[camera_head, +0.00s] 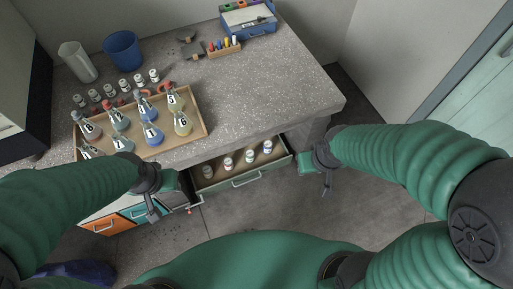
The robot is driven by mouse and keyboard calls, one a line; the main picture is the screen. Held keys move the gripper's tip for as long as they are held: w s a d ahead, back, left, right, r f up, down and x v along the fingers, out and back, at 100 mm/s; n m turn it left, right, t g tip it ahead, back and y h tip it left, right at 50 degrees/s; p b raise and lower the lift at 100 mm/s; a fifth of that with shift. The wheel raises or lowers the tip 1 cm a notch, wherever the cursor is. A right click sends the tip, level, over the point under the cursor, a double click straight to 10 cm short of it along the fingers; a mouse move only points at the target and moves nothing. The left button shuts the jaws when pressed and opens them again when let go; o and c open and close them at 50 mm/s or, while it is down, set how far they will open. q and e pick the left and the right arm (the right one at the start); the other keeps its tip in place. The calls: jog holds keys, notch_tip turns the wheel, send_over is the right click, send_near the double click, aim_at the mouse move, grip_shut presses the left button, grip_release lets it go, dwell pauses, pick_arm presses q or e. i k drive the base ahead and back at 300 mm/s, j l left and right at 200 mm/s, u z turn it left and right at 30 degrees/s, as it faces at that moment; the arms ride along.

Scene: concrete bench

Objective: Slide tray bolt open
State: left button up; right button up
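A wooden tray (204,133) holding several numbered flasks sits on the speckled bench top at the left. I cannot make out a bolt on it for certain. Below the bench top a drawer (252,177) with a bar handle stands open, with several small bottles inside. My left gripper (153,207) hangs in front of the bench, below the tray and left of the open drawer. My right gripper (327,187) hangs right of the drawer, apart from it. Both grippers' fingers are small and dark, so their opening is unclear.
A blue cup (123,51), a clear beaker (77,63) and several small bottles stand behind the tray. A blue box (248,21) is at the far corner. The bench (285,85) is clear at the right. Orange and teal drawers (104,225) are at lower left.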

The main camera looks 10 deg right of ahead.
aim_at(190, 212)
jog(key=k+j+u, duration=0.25)
jog(key=k, duration=0.15)
jog(key=k+j+u, duration=0.25)
jog(key=k+j, duration=0.1)
